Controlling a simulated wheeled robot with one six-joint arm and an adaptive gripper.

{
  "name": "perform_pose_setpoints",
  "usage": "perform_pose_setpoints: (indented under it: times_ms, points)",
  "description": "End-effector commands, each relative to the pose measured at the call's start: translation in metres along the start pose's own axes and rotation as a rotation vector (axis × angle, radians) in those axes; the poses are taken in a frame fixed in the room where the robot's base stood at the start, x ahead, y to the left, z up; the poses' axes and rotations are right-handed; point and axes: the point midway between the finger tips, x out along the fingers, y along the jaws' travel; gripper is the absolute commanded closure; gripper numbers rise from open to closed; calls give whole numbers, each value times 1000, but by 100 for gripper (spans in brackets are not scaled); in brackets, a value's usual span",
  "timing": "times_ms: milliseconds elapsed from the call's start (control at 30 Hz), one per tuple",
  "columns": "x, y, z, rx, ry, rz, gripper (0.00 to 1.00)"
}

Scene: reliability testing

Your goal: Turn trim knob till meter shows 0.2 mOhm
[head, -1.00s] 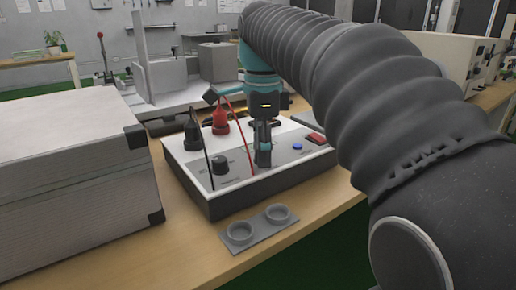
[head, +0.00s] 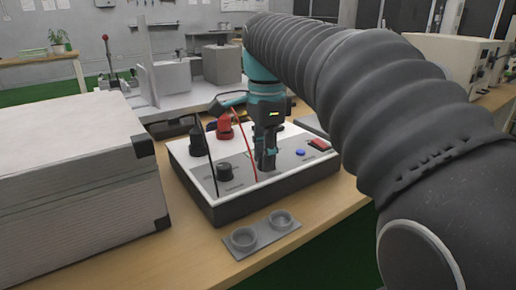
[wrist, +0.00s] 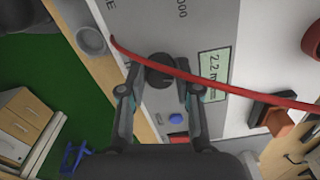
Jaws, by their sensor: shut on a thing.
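The instrument box (head: 262,209) stands on the bench with a light grey top panel. My gripper (head: 266,162) points down onto this panel. In the wrist view my gripper (wrist: 157,88) has its fingers on either side of the dark round trim knob (wrist: 160,70) and is shut on it. In the head view the fingers hide that knob. The meter display (wrist: 211,74) reads 2.2 with an "m" after it. A red lead partly covers the rest of the unit.
Red (head: 224,128) and black (head: 196,140) terminals with leads rise from the panel. A large case (head: 75,190) stands left; a grey two-ring holder (head: 264,234) lies in front.

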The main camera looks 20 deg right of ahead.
Motion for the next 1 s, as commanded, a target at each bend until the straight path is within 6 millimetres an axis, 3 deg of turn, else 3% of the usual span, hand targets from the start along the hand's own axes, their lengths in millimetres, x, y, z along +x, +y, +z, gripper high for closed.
perform_pose_setpoints:
  times_ms: [500,1000]
  points:
    - [2,3,-2,-449,3,17,100]
    - [4,3,-2,-646,2,17,100]
